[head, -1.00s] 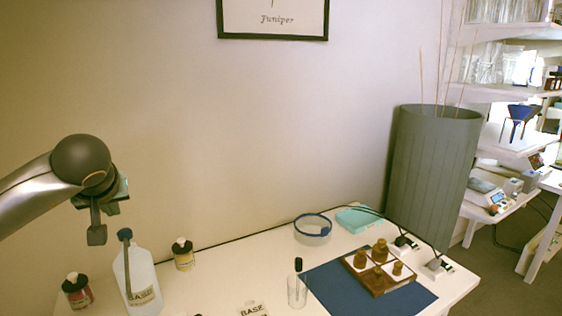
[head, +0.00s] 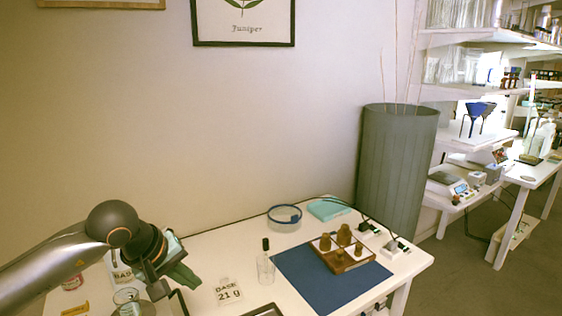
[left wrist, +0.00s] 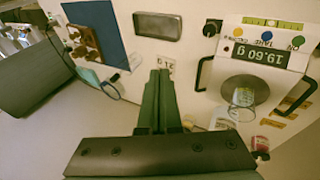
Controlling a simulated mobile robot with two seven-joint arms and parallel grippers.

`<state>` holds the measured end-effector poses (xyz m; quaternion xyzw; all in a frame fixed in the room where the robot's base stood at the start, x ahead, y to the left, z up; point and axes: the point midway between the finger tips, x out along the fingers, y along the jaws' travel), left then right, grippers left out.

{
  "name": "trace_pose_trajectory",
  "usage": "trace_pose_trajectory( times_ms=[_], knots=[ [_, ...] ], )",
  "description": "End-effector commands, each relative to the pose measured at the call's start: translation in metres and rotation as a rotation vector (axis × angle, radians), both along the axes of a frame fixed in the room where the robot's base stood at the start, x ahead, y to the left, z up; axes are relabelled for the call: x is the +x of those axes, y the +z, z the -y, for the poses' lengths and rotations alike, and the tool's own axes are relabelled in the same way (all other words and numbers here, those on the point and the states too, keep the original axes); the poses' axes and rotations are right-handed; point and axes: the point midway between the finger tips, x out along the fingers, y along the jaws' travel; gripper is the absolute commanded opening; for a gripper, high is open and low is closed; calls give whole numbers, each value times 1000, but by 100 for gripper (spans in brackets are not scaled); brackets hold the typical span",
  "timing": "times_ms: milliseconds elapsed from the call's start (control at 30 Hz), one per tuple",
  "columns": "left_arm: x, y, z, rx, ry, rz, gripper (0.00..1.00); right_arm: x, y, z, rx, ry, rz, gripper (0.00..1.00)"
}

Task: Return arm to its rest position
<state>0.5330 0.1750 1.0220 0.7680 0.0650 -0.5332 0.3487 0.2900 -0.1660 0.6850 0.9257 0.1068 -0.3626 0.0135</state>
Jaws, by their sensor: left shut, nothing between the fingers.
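My left gripper (head: 186,276) is over the left part of the white table (head: 204,243), angled down to the right. In the left wrist view its two dark fingers (left wrist: 158,90) are together with nothing between them. A scale (left wrist: 262,50) reading 19.60 g has a glass beaker (left wrist: 243,97) on its round plate. In the head view the beaker (head: 126,297) shows just below my left arm, which hides part of that table corner. My right gripper does not show.
A blue-rimmed dish (head: 284,217) and teal box (head: 328,208) are behind.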

Motion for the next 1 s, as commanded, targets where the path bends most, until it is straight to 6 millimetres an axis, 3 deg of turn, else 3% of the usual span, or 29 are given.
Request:
trace_pose_trajectory(
  times_ms=[33, 100, 200, 300, 400, 500, 600, 667, 767, 800, 867, 1000],
  knots=[
    [-16, -16, 34, -145, -2, -87, 0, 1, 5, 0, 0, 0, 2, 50],
    [-39, -26, 78, -359, 22, -216, 0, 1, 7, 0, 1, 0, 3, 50],
    [-71, -28, 130, -660, 95, -430, 0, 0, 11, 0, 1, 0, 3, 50],
    [-95, -16, 167, -950, 207, -674, 0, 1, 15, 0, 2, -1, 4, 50],
    [-108, 1, 189, -1227, 357, -940, 0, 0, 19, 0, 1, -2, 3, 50],
    [-108, 16, 195, -1485, 542, -1227, 0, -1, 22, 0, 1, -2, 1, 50],
    [-99, 22, 186, -1726, 758, -1522, 0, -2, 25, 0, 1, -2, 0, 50],
    [-90, 17, 174, -1861, 903, -1701, 0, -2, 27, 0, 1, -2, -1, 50],
    [-78, -5, 147, -2073, 1173, -2002, 0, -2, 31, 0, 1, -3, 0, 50],
    [-74, -19, 135, 1964, -1175, 1936, 0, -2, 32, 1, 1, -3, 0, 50],
    [-73, -45, 115, 1749, -1136, 1771, 0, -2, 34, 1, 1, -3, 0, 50],
    [-92, -125, 68, 1284, -997, 1366, 0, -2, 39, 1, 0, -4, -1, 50]
  ],
)
